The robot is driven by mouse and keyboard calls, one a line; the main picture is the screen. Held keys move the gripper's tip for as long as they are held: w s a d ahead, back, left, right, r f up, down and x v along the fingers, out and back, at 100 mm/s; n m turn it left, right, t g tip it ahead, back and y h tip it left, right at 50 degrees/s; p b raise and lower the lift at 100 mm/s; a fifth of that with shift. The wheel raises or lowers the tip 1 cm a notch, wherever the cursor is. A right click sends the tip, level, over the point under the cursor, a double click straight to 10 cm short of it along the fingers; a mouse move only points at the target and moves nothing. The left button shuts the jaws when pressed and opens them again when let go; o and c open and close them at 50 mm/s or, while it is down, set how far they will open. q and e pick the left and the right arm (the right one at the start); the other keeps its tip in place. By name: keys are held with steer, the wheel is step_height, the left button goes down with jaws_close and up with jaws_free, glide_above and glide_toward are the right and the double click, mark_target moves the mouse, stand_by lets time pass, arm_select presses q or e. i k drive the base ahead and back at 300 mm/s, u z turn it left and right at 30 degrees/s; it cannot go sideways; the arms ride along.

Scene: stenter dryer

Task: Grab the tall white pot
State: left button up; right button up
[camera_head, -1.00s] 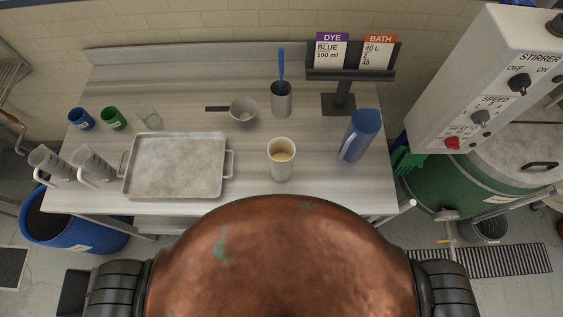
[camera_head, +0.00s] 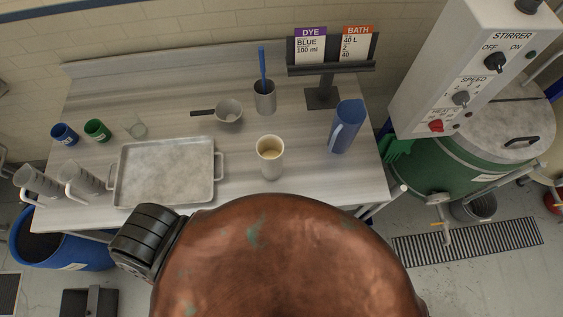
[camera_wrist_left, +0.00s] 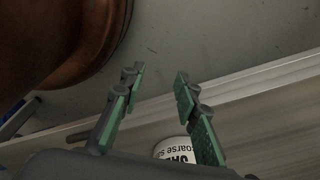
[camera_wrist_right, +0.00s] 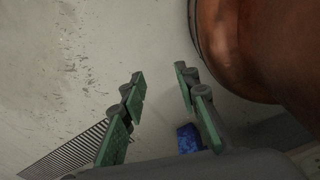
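The tall white pot (camera_head: 270,160) stands upright on the table near its front edge, with beige contents. A white container with dark lettering (camera_wrist_left: 174,148) shows low between the fingers in the left wrist view, partly hidden; it looks like the same pot. My left gripper (camera_wrist_left: 158,85) is open and empty, its fingers apart, with the container beyond them. My right gripper (camera_wrist_right: 158,83) is open and empty over the floor.
A metal tray (camera_head: 165,170) lies left of the pot; a blue jug (camera_head: 346,127) stands right. Behind are a grey cup with a blue handle (camera_head: 264,97), a bowl (camera_head: 228,112) and a sign stand (camera_head: 322,97). A green vat (camera_head: 440,168) is at right. The table between is clear.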

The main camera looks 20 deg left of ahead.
mark_target(270, 148)
steer(key=k, duration=0.85)
steer(key=u, duration=1.4)
